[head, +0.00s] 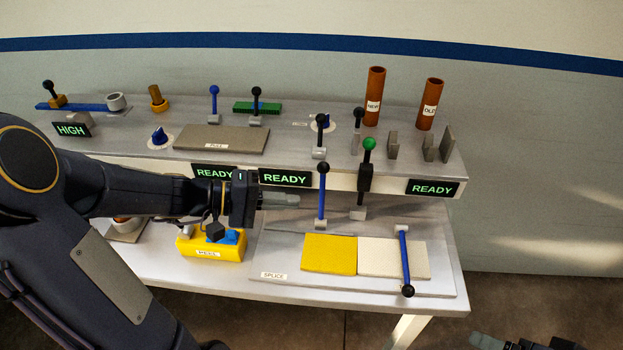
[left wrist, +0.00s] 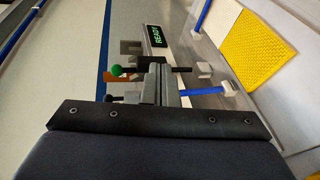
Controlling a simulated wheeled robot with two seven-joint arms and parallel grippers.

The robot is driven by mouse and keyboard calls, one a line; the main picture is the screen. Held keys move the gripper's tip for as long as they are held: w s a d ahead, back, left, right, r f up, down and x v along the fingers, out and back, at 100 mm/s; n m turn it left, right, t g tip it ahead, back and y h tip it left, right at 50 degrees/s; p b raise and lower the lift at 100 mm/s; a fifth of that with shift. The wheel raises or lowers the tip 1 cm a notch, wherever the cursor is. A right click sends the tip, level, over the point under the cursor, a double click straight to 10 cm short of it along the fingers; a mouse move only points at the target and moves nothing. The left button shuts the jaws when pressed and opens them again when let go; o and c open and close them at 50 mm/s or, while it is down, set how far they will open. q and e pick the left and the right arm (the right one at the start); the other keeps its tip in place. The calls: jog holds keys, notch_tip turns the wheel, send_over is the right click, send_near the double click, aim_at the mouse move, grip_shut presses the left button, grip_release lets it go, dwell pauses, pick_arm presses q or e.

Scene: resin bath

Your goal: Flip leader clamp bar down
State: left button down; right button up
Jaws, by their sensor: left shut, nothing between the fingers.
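Two blue bars with black ball ends are hinged at the splice plate (head: 345,285). One blue bar (head: 321,195) stands upright behind the yellow pad (head: 328,254); the other blue bar (head: 404,258) lies across the white pad (head: 380,257), its ball toward the front. No label shows which is the leader clamp bar. My left gripper (head: 297,199) is shut and empty, just left of the upright bar; contact cannot be told. In the left wrist view the fingers (left wrist: 157,85) partly hide the upright bar (left wrist: 203,92). My right gripper (head: 482,340) is only partly in view at the bottom edge.
A green-knobbed lever (head: 368,160) stands right of the upright bar. A yellow block (head: 212,246) sits below my left wrist. The raised shelf (head: 390,182) with READY signs runs behind. Two brown tubes stand at its back right (head: 374,95), (head: 430,104).

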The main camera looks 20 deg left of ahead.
aim_at(322, 193)
pick_arm(q)
jog(key=w+a+f+n+t, duration=0.3)
jog(key=w+a+f+t, duration=0.1)
jog(key=w+a, duration=0.2)
jog(key=shift+a+t+y, duration=0.15)
jog(key=shift+t+y, duration=0.15)
jog(key=shift+y, duration=0.1)
jog(key=shift+f, duration=0.1)
jog(key=p+x, duration=0.3)
jog(key=x, duration=0.7)
